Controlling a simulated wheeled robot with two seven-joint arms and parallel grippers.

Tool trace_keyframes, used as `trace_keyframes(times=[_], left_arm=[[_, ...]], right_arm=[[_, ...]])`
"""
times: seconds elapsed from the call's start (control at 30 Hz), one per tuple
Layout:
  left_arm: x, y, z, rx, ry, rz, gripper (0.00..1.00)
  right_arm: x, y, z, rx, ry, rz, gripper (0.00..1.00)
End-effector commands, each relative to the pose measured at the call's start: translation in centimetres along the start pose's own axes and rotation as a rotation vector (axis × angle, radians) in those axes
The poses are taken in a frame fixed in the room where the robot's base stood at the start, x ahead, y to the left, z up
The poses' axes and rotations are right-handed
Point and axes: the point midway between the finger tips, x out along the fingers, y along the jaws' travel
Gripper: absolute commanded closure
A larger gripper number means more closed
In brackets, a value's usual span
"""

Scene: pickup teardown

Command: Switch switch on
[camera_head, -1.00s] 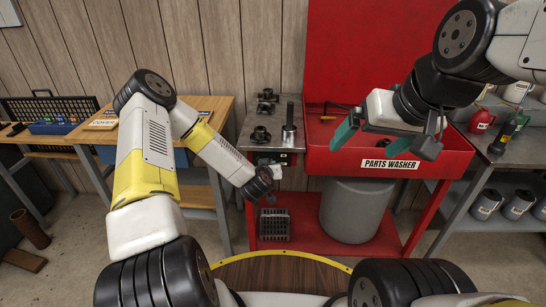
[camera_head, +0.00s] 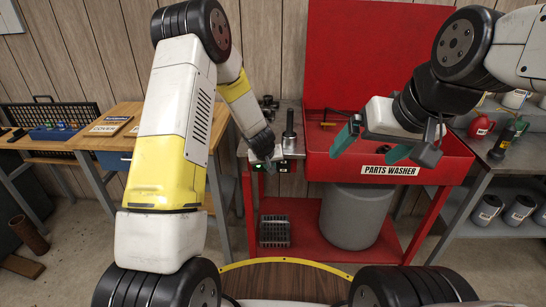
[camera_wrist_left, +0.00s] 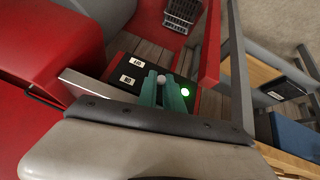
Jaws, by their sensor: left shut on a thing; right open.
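The switch (camera_wrist_left: 161,78) is a small lever with a pale round knob on a black panel (camera_wrist_left: 117,72) with white labels. A green light (camera_wrist_left: 184,91) glows on the panel beside it. My left gripper (camera_wrist_left: 165,92) is shut on the switch, its teal fingers close together at the knob. In the head view the left gripper (camera_head: 268,161) is at the panel (camera_head: 284,166) under the metal side table, where the arm hides part of it. My right gripper (camera_head: 366,152) is open and empty above the parts washer's basin.
The red parts washer (camera_head: 450,158) stands right of the panel, with a grey drum (camera_head: 350,215) below. A dark basket (camera_head: 274,230) sits on its lower shelf. A wooden bench (camera_head: 120,140) is at left, and a grey metal bench (camera_head: 505,170) at right.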

Motion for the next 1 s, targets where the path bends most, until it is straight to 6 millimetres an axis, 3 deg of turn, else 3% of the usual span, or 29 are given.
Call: trace_keyframes(times=[0.47,0.5,0.6,1.0], left_arm=[[0.09,0.02,0.19,0.0,-0.015,-0.001,1.0],[0.09,0.02,0.2,0.0,-0.015,-0.001,0.85],[0.09,0.01,0.19,0.0,-0.015,-0.001,0.67],[-0.72,0.06,0.01,0.001,-0.011,-0.001,0.67]], right_arm=[[0.0,0.0,0.0,0.0,0.0,0.0,0.07],[0.0,0.0,0.0,0.0,0.0,0.0,0.07],[0.0,0.0,0.0,0.0,0.0,0.0,0.07],[0.0,0.0,0.0,0.0,0.0,0.0,0.07]])
